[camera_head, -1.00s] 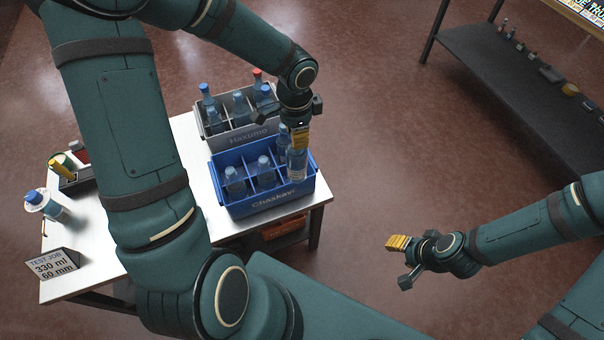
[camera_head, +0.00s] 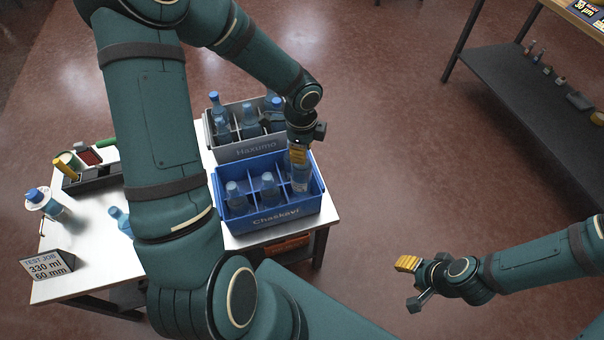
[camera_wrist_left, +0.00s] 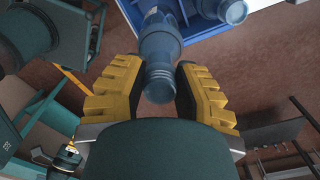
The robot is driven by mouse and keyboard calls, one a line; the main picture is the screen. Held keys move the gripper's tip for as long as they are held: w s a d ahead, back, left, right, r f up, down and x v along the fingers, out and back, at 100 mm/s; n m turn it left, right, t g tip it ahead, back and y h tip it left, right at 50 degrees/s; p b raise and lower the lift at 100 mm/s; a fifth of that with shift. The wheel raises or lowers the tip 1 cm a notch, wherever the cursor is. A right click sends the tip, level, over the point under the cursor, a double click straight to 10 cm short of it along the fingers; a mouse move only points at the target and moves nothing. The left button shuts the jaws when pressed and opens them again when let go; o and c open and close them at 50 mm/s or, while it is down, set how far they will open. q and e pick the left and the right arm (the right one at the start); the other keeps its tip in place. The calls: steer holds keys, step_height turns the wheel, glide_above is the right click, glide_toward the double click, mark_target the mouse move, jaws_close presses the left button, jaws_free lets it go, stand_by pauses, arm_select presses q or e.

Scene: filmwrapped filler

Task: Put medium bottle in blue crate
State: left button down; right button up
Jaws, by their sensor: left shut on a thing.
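The blue crate (camera_head: 268,216), marked Chaskavi, stands on the white table in the head view. Blue-capped bottles (camera_head: 268,188) stand in its front compartments. My left gripper (camera_head: 299,153) is over the crate's right side, shut on a clear bluish bottle (camera_head: 301,179) held cap-up. This bottle's lower part is at the right compartment; whether it touches the floor is hidden. In the left wrist view the yellow fingers (camera_wrist_left: 160,88) sit either side of the bottle (camera_wrist_left: 158,52) near its cap. My right gripper (camera_head: 408,264) hangs away from the table; its finger gap does not show.
A grey crate (camera_head: 258,150) marked Haxumo, with bottles, stands behind the blue one. At left are a large bottle (camera_head: 48,203), a dark tray (camera_head: 88,180) and a sign (camera_head: 46,264) reading 330 ml, 60 mm. A dark shelf (camera_head: 520,75) stands far right.

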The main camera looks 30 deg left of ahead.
mark_target(302, 170)
arm_select(q)
step_height(302, 170, down, 9)
steer(key=shift+b, duration=1.2)
steer(key=shift+r, duration=0.1)
steer(key=c, duration=0.8)
jaws_free()
steer(key=shift+o, duration=0.3)
